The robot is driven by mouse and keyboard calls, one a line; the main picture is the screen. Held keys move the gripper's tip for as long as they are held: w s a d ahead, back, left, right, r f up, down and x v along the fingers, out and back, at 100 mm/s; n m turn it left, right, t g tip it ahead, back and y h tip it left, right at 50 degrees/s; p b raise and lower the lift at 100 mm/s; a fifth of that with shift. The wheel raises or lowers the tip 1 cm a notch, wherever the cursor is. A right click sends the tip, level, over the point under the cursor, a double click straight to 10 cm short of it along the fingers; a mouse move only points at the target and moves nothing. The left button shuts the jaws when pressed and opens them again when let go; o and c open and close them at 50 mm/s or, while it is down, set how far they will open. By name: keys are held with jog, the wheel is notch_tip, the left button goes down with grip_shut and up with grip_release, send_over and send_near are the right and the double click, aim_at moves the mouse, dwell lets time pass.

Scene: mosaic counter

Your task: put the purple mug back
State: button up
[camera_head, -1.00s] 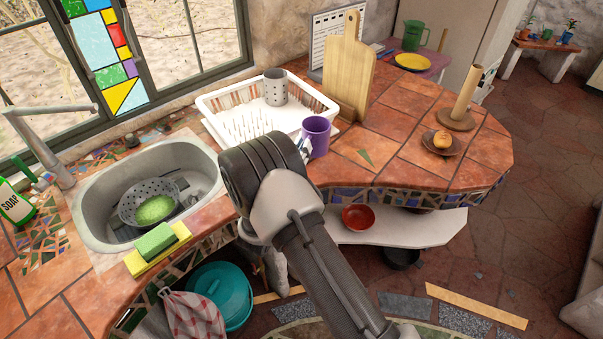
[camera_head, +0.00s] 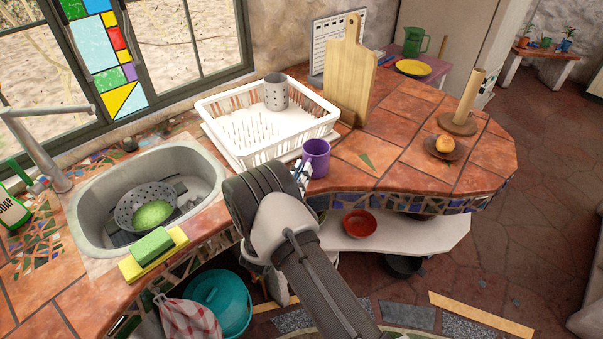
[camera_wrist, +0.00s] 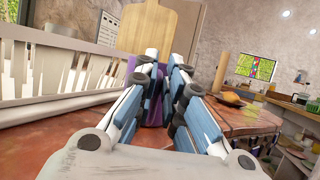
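The purple mug (camera_head: 316,158) is upright at the counter's front edge, just right of the dish rack's front corner. Its base is at or very close to the tiles; I cannot tell whether it touches. My gripper (camera_head: 304,170) reaches it from the near left side. In the wrist view the fingertips (camera_wrist: 164,62) are close together, with purple of the mug (camera_wrist: 154,112) showing between and behind them. The fingers appear shut on a narrow part of the mug; the exact contact is hidden.
The white dish rack (camera_head: 222,143) holds a grey perforated cup (camera_head: 276,92). A wooden cutting board (camera_head: 349,75) stands behind the mug. A plate (camera_head: 455,151) with a bun and a paper-towel stand (camera_head: 458,122) are to the right. Tiles between are clear. A red bowl (camera_head: 359,223) sits on the shelf below.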

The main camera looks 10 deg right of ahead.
jog(key=o, duration=0.4)
jog(key=shift+r, duration=0.1)
